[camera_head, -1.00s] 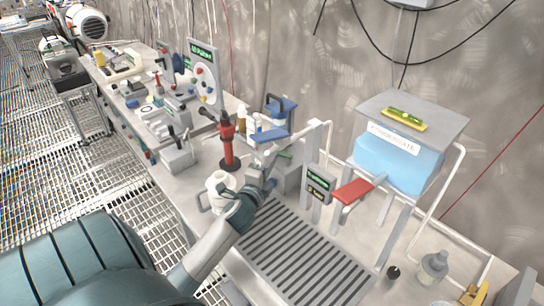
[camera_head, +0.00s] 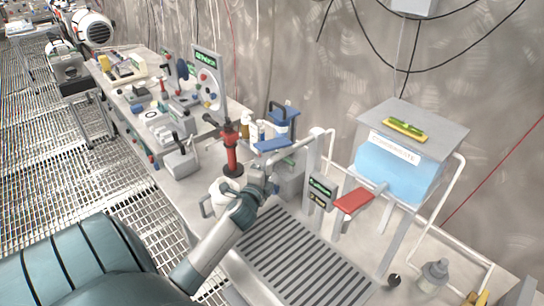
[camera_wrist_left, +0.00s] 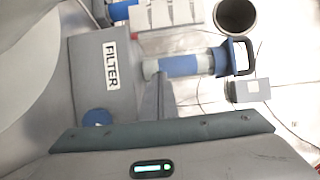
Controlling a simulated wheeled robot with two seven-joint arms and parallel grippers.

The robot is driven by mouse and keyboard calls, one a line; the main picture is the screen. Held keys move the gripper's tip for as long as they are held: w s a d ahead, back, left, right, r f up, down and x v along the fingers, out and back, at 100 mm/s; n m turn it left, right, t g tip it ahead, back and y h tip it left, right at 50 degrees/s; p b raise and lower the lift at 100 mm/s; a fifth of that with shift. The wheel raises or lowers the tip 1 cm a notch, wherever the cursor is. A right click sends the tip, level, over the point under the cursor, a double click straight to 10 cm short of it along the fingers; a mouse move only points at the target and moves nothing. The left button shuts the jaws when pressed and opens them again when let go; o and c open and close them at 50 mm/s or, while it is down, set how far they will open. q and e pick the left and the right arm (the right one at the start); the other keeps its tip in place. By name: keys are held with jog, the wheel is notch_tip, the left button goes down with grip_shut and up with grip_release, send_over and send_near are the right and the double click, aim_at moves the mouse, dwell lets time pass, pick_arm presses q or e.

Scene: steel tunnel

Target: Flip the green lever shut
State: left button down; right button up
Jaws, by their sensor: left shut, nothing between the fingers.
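My left arm reaches in from the lower left in the head view. Its gripper (camera_head: 273,187) is shut and empty, close against the grey filter box (camera_head: 291,178) at the left end of the slatted grate. The left wrist view shows the thin shut fingers (camera_wrist_left: 163,92) beside the box marked FILTER (camera_wrist_left: 103,75). A blue-and-white fitting (camera_wrist_left: 180,66) lies just beyond the fingertips. I cannot clearly make out the green lever now; the gripper and a white pipe cover part of that area. My right gripper is not in view.
A white jug (camera_head: 221,191) stands left of the gripper, with a red stand (camera_head: 232,160) behind it. A blue platform (camera_head: 273,143) is behind the box. A red paddle (camera_head: 352,202) and a blue tank (camera_head: 385,167) stand to the right. The slatted grate (camera_head: 305,262) is clear.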

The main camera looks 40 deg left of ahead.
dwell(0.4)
